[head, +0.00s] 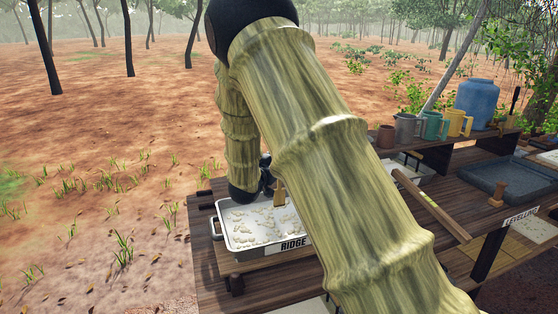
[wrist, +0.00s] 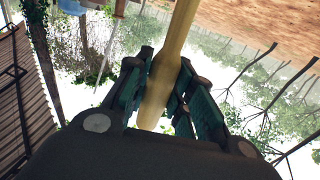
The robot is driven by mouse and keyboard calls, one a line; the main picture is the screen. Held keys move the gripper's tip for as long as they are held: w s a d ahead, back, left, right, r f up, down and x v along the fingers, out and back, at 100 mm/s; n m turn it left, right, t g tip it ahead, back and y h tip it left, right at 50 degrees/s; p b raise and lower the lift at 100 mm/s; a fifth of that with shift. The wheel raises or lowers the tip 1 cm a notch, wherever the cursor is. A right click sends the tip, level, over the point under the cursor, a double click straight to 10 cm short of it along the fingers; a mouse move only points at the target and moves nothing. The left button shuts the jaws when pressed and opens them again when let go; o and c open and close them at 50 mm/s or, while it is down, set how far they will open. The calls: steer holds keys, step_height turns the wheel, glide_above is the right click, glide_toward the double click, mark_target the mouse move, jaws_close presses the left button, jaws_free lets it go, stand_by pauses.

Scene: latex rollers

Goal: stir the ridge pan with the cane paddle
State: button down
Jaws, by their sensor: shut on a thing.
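The ridge pan (head: 288,246) is a pale rectangular tray with a RIDGE label on its front. It holds white liquid with cream lumps. My gripper (wrist: 160,88) is shut on the pale yellow handle of the cane paddle (wrist: 173,55), which runs between the teal finger pads in the wrist view. In the head view, a tan wooden piece of the paddle (head: 279,191) shows over the back of the pan, beside my dark wrist. My arm hides the pan's right side. I cannot tell whether the paddle touches the liquid.
The pan rests on a dark wooden bench (head: 205,285). Several mugs and a blue jug (head: 477,103) stand on a raised shelf behind. Open ground lies left.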

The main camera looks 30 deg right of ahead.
steer(key=shift+r, duration=0.1)
steer(key=shift+r+p, duration=1.25)
steer(key=shift+r, duration=0.65)
